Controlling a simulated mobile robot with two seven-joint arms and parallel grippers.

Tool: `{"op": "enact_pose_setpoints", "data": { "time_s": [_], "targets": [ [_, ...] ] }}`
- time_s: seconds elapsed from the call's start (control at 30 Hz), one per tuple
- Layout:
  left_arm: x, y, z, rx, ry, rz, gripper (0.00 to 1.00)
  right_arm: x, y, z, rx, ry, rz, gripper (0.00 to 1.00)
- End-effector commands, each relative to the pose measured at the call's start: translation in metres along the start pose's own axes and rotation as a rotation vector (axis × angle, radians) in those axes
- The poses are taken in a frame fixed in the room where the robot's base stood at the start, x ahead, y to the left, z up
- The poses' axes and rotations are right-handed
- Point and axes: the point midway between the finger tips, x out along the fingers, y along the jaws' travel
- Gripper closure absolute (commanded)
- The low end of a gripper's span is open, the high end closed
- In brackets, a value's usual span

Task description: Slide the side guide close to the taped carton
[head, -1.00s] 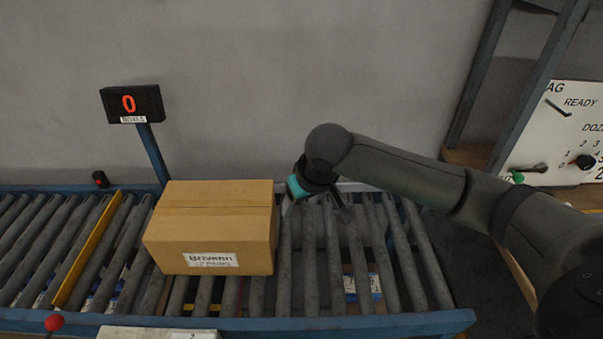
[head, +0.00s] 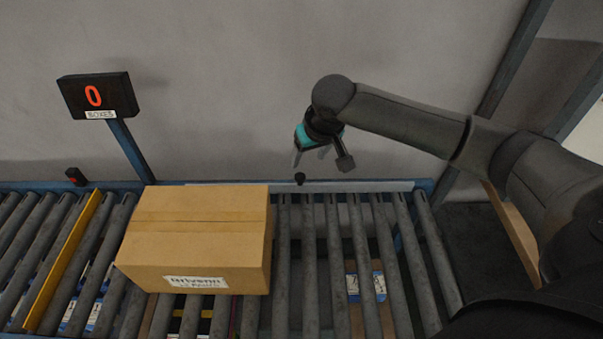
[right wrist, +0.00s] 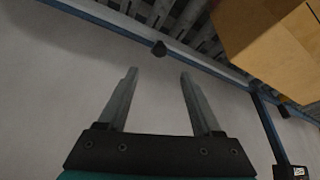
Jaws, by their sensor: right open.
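The taped carton (head: 195,235), brown with a white label on its front, sits closed on the rollers left of centre. The side guide (head: 365,187) looks like a thin pale bar along the conveyor's back edge, with a black knob (head: 300,178) on it. Part of the guide is hidden behind the carton. My right gripper (head: 309,160) is open and empty, above and apart from the knob. In the right wrist view the knob (right wrist: 159,48) shows beyond the gap between the fingertips (right wrist: 159,74). The carton's corner (right wrist: 265,45) is at upper right there. My left gripper is not in view.
The grey wall (head: 230,90) stands close behind the conveyor. A yellow bar (head: 63,262) crosses the rollers left of the carton. The rollers (head: 335,265) right of the carton are clear on top.

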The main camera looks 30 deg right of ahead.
Motion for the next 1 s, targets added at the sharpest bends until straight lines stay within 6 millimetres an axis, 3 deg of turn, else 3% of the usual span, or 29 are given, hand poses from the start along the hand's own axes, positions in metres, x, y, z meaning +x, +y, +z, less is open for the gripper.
{"op": "enact_pose_setpoints", "data": {
  "time_s": [0.03, 0.2, 0.5, 0.7, 1.0],
  "targets": [
    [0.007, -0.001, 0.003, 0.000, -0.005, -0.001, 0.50, 0.015, -0.001, 0.001, 0.002, -0.002, 0.000, 0.33],
    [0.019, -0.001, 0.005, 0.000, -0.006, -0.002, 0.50, 0.050, 0.000, 0.001, 0.001, -0.001, 0.001, 0.33],
    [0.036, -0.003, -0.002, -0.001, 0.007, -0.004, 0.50, 0.099, 0.000, 0.001, 0.000, 0.000, 0.001, 0.33],
    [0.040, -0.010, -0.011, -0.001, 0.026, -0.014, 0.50, 0.111, 0.000, 0.000, -0.002, 0.001, 0.000, 0.33],
    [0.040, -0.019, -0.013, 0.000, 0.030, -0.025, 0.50, 0.113, 0.000, 0.000, -0.001, 0.001, 0.000, 0.33]
  ]
}}
